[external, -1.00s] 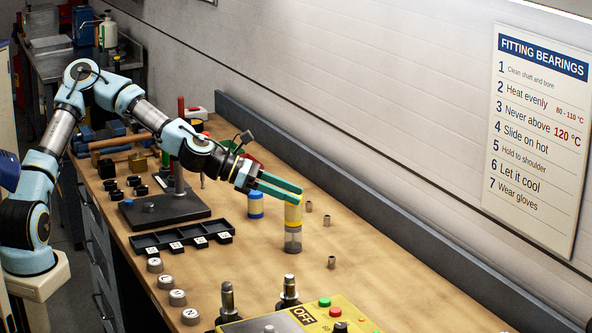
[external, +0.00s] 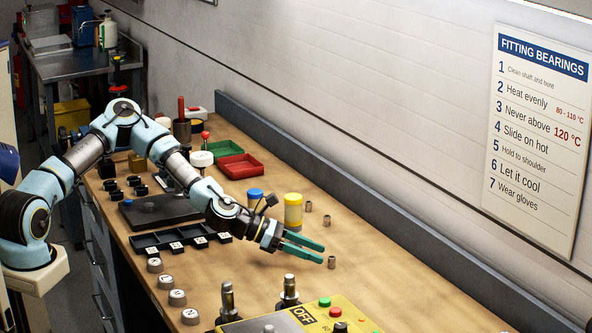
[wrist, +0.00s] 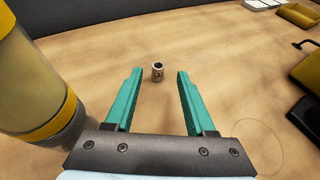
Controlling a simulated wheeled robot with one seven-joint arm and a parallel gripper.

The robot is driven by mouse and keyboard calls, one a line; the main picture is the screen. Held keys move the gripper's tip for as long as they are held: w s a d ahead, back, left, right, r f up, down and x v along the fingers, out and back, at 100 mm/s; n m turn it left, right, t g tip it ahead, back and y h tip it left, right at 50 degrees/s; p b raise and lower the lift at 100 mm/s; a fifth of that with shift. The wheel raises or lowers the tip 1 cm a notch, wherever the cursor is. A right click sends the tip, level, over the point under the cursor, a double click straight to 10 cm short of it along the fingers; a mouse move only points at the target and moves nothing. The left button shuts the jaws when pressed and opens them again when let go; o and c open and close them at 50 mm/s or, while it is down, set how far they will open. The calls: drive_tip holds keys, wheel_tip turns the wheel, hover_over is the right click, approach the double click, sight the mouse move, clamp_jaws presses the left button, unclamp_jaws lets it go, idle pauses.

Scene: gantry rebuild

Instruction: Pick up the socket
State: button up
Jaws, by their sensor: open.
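A small metal socket (external: 331,262) stands on the wooden bench just beyond my fingertips. Two similar small sockets (external: 308,207) (external: 327,220) stand farther back on the bench.
A yellow-capped jar (external: 293,210) stands close behind my gripper and looms at left in the wrist view (wrist: 35,65). A blue-lidded jar (external: 255,198) is beside it. A yellow control box (external: 345,312) and metal posts stand at the front. Bench right of the socket is clear.

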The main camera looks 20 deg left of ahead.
sight(331, 267)
drive_tip(key=p+x, duration=0.2)
drive_tip(key=x, duration=0.2)
drive_tip(key=shift+w+d+f, duration=0.1)
drive_tip(key=shift+w+d, duration=0.05)
drive_tip(key=shift+d, duration=0.1)
drive_tip(key=shift+d+f, duration=0.15)
drive_tip(key=shift+c, duration=0.3)
clamp_jaws()
